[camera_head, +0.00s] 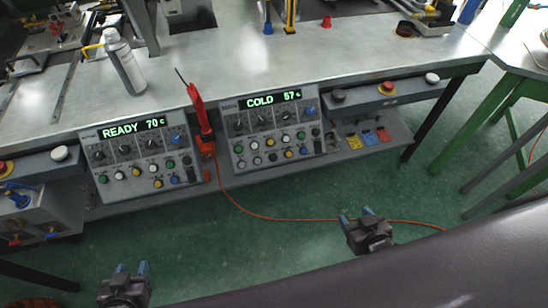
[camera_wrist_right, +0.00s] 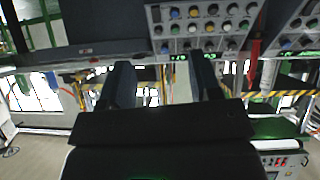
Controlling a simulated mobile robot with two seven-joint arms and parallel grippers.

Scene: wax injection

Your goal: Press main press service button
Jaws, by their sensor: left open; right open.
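Two grey control panels hang at the table's front edge in the head view. I cannot read a label that marks the service button. My left gripper (camera_head: 131,268) is open and empty, low in front of the left panel. My right gripper (camera_head: 355,214) is open and empty, to the right of and in front of the right panel. The right wrist view shows its fingers (camera_wrist_right: 163,74) apart, with a panel (camera_wrist_right: 205,27) beyond, upside down.
A red tool (camera_head: 199,108) stands between the panels, and an orange cable (camera_head: 260,217) runs over the green floor. A spray can (camera_head: 123,62) stands on the table.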

